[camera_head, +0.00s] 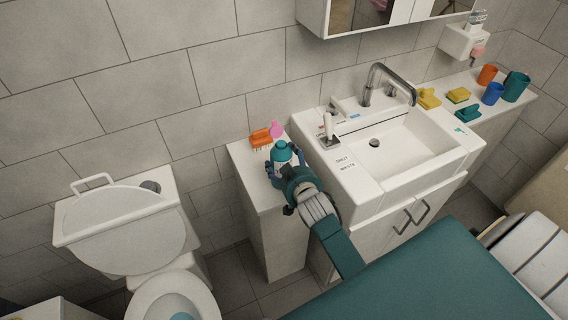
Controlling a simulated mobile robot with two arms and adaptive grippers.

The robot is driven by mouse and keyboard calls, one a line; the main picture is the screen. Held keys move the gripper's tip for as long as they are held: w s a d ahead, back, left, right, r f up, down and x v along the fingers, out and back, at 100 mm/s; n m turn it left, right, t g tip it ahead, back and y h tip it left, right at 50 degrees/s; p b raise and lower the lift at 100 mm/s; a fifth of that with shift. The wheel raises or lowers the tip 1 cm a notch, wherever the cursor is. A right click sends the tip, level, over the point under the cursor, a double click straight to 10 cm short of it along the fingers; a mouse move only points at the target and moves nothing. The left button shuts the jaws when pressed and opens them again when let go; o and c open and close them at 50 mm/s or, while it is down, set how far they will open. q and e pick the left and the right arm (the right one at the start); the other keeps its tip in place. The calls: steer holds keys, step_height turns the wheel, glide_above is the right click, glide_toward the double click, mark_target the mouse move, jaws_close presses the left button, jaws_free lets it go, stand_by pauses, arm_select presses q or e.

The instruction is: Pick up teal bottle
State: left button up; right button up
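The teal bottle (282,152) stands upright on the narrow white counter left of the sink. Its teal top and pale body show above my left gripper (285,163), which reaches it from the front. The gripper's fingers lie on either side of the bottle. I cannot tell whether they press on it or stand slightly apart. The lower part of the bottle is hidden behind the gripper. My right gripper is not in view.
An orange brush (261,138) and a pink item (277,130) lie just behind the bottle. The sink (400,150) with its tap is to the right, the toilet (125,230) to the left. Cups and sponges stand on the far right ledge (515,108).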

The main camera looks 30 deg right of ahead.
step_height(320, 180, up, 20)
steer(key=b, duration=0.1)
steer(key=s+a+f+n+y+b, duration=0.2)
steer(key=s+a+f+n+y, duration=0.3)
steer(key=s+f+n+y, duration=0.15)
arm_select(q)
step_height(320, 180, down, 5)
steer(key=shift+a+f+b, duration=0.1)
steer(key=shift+a+b, duration=0.05)
steer(key=shift+b, duration=0.9)
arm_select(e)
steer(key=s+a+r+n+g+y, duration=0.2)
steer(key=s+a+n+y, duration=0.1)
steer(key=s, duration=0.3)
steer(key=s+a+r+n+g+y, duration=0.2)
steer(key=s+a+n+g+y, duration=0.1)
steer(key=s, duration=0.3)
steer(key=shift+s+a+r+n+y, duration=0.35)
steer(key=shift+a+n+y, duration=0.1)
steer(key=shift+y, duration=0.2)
arm_select(q)
steer(key=shift+c, duration=1.1)
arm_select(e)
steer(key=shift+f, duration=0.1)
